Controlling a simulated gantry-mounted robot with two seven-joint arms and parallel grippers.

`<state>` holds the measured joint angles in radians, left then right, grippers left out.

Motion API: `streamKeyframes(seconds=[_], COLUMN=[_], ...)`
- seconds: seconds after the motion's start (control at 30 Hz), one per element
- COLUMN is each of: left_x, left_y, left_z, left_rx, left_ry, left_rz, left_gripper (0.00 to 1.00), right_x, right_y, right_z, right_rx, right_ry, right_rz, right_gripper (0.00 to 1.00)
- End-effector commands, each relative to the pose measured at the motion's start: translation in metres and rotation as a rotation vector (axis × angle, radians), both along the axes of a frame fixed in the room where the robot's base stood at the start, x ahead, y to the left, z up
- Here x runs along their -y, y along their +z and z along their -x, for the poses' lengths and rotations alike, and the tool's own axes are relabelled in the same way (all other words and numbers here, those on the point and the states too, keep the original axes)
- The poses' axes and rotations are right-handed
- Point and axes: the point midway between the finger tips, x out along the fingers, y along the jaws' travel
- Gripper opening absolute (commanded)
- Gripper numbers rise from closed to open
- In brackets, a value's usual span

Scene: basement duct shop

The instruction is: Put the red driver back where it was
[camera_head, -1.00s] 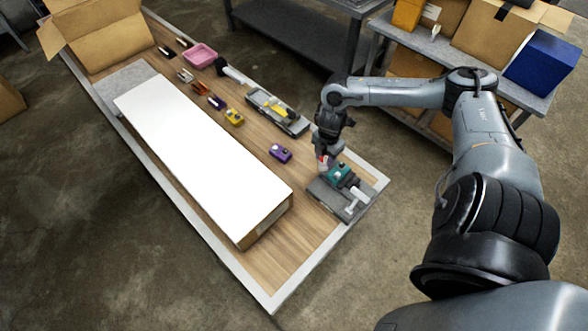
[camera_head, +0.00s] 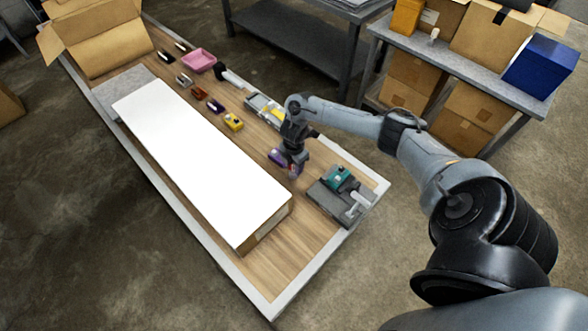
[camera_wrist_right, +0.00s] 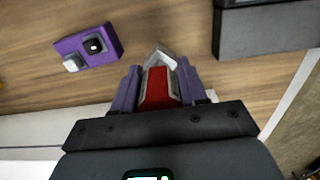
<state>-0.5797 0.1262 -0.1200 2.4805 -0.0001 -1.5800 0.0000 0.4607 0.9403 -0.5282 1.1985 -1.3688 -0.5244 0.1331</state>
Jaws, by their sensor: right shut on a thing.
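My right gripper (camera_head: 291,168) is over the wooden table beside the purple block, with its fingers pointing down. In the right wrist view the right gripper (camera_wrist_right: 159,85) is shut on the red driver (camera_wrist_right: 158,88), whose red body shows between the two purple-grey fingers with a pale grey end past the fingertips. In the head view the driver is mostly hidden by the gripper. The purple block (camera_head: 275,156) lies just left of the gripper and also shows in the right wrist view (camera_wrist_right: 88,47). My left gripper is not in view.
A grey fixture (camera_head: 326,204) with a teal block (camera_head: 338,178) stands at the table's near right corner. A long white box (camera_head: 200,160) fills the left side. A yellow block (camera_head: 233,122), other small coloured items and a pink tray (camera_head: 198,60) stand farther back.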

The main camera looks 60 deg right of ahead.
Motion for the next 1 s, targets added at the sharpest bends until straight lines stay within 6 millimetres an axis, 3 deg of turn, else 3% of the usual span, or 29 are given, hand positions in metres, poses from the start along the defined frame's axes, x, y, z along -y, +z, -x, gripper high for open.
streamKeyframes(seconds=[0.2,0.6,0.63,0.7,0.8,1.0], left_x=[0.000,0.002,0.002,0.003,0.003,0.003], left_y=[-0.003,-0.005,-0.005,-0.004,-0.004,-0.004], left_z=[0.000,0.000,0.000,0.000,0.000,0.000], left_rx=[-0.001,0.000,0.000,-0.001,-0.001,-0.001], left_ry=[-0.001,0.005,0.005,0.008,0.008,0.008], left_rz=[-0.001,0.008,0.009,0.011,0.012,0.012], left_gripper=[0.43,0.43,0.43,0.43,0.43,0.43], right_x=[0.000,0.000,0.000,0.000,0.000,0.000], right_y=[-0.026,-0.031,-0.031,-0.030,-0.030,-0.030], right_z=[0.000,0.000,0.000,0.000,0.000,0.000], right_rx=[-0.001,0.000,0.000,0.000,0.000,0.000], right_ry=[-0.002,0.000,0.000,0.000,0.000,0.000], right_rz=[0.000,0.000,0.000,0.000,0.000,0.000], right_gripper=[0.12,0.12,0.44,0.55,0.68,0.68])
